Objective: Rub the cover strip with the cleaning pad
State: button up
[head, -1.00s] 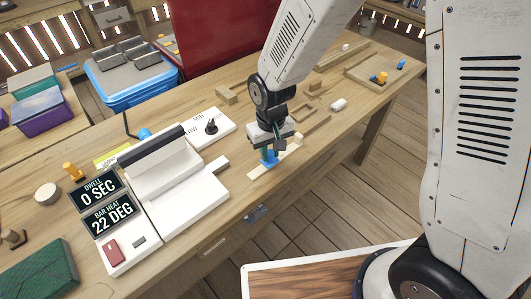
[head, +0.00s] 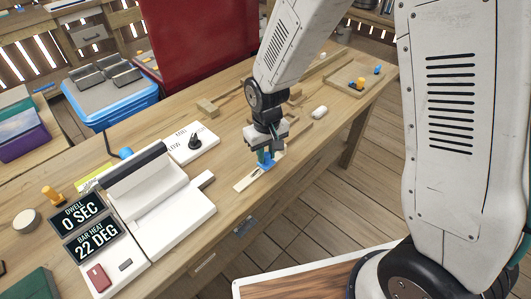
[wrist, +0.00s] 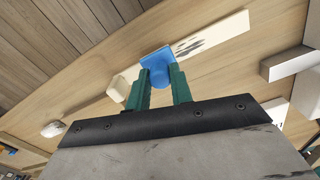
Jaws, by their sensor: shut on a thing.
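The cleaning pad (head: 265,163) is a blue piece held below my gripper (head: 264,153) in the head view. In the wrist view my gripper (wrist: 162,88) has its green fingers shut on the blue pad (wrist: 157,62). The cover strip (head: 246,182) is a long, pale, flat strip lying on the bench. In the wrist view the strip (wrist: 235,28) shows dark smudges just to the right of the pad. The pad is over the strip and appears to touch it; it hides part of the strip.
A white sealing machine (head: 150,195) with a dark-edged raised lid stands left of the strip. Its display (head: 82,218) reads 0 SEC and 22 DEG. A white knob panel (head: 194,144) is behind. A small white object (head: 319,112) and a wooden tray (head: 352,82) lie farther right.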

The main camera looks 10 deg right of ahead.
jog(key=shift+s+a+f, duration=0.1)
jog(key=shift+s+a, duration=0.4)
jog(key=shift+a, duration=0.2)
jog(key=shift+s+a+f, duration=0.1)
jog(key=shift+s+a, duration=0.4)
jog(key=shift+a, duration=0.2)
jog(key=shift+s+a+r, duration=0.1)
jog(key=shift+s+a, duration=0.4)
jog(key=shift+a, duration=0.2)
jog(key=shift+s+a+r, duration=0.1)
jog(key=shift+s+a, duration=0.35)
jog(key=shift+a, duration=0.25)
notch_tip(320, 180, up, 6)
jog(key=shift+w, duration=0.1)
notch_tip(320, 180, up, 3)
